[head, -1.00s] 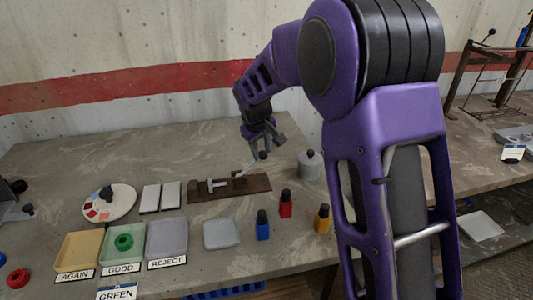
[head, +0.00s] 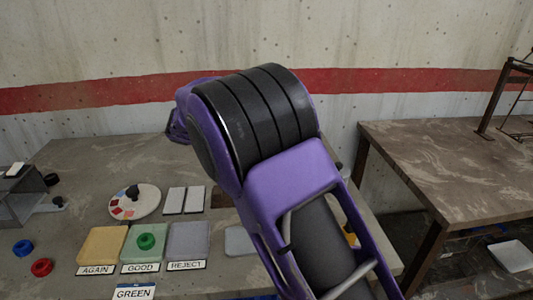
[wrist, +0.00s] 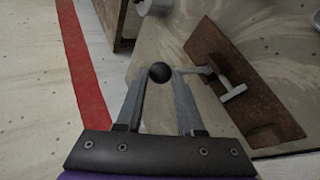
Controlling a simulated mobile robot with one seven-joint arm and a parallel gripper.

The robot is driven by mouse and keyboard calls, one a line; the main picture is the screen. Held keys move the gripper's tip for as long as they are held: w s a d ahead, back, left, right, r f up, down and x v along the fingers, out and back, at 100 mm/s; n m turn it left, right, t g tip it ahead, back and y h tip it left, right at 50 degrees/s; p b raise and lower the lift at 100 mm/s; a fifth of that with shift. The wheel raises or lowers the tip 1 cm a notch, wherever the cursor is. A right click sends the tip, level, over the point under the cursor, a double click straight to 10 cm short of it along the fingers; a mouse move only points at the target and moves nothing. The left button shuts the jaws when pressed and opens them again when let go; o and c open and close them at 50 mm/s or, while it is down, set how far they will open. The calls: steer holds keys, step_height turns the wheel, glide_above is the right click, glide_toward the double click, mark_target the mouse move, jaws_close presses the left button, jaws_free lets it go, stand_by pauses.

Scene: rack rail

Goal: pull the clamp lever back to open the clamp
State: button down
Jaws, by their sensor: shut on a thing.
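The clamp lever's black ball knob (wrist: 160,72) shows in the wrist view between the fingertips of my gripper (wrist: 162,80), which is shut on it. A grey metal arm (wrist: 195,70) runs from beside the knob to the clamp. The clamp has a pale T-shaped metal part (wrist: 233,93) on a brown base plate (wrist: 262,118), to the right of my fingers. In the head view my arm hides the gripper and most of the clamp; only a corner of the brown base (head: 221,198) shows.
In the head view, yellow, green and grey trays labelled AGAIN (head: 101,243), GOOD (head: 139,257) and REJECT (head: 189,240) stand at the front. A round colour palette (head: 134,202) and two pale plates (head: 184,200) lie behind them. A second table (head: 450,170) stands at the right.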

steer(key=shift+s+a+f, duration=0.1)
steer(key=shift+a+f, duration=0.25)
steer(key=shift+a, duration=0.15)
steer(key=c, duration=0.5)
jaws_free()
steer(key=shift+h, duration=0.3)
steer(key=shift+d, duration=0.1)
steer(key=shift+r, duration=0.1)
steer(key=p+v, duration=0.1)
steer(key=v, duration=1.6)
steer(key=shift+s+p, duration=0.2)
steer(key=shift+p, duration=0.2)
